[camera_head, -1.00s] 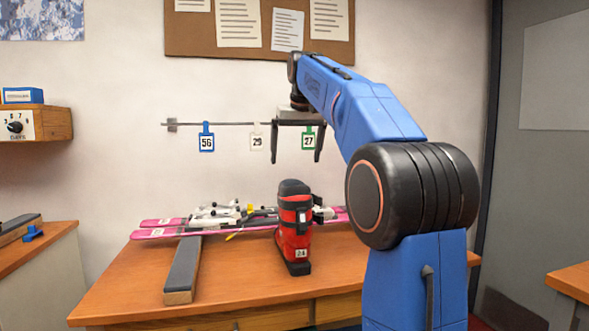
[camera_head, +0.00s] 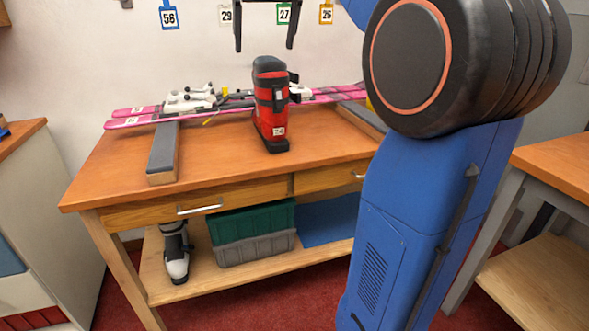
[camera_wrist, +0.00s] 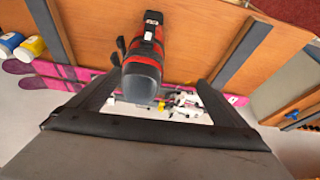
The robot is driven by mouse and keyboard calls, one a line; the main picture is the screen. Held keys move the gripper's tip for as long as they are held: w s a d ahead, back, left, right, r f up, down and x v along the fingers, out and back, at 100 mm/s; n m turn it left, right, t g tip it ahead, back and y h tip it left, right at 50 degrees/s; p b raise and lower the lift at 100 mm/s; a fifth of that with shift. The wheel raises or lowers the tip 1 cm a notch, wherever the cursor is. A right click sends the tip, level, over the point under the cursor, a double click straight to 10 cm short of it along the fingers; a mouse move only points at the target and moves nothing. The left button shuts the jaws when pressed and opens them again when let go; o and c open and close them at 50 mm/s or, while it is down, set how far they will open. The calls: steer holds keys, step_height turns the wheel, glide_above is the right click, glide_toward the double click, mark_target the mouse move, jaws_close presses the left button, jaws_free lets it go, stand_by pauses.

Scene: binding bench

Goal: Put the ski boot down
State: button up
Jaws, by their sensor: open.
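The red and black ski boot (camera_head: 271,108) stands upright on the wooden bench top (camera_head: 215,150), in front of the pink skis. A white tag shows low on its front. My gripper (camera_head: 265,45) is open and empty above the boot, clear of it; its upper part is cut off by the top of the head view. In the wrist view the boot (camera_wrist: 143,72) shows from above between my open fingers (camera_wrist: 150,85), with nothing held.
Pink skis (camera_head: 135,122) with bindings lie along the back of the bench. A grey-topped bar (camera_head: 163,152) lies left of the boot, another to its right. Below are a green crate (camera_head: 252,222) and a black and white boot (camera_head: 175,255). Numbered tags hang on the wall.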

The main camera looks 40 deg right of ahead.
steer(key=s+a+f+n, duration=0.1)
steer(key=s+a+f, duration=0.3)
steer(key=s+f, duration=0.6)
steer(key=s+a+f, duration=0.4)
steer(key=s+f, duration=0.6)
steer(key=f, duration=0.5)
steer(key=s+a+f+n+y, duration=0.1)
steer(key=s+a+f, duration=0.3)
steer(key=s+f, duration=0.6)
step_height(320, 180, down, 3)
steer(key=shift+r+n, duration=0.1)
steer(key=shift+n, duration=0.2)
steer(key=shift+a, duration=0.1)
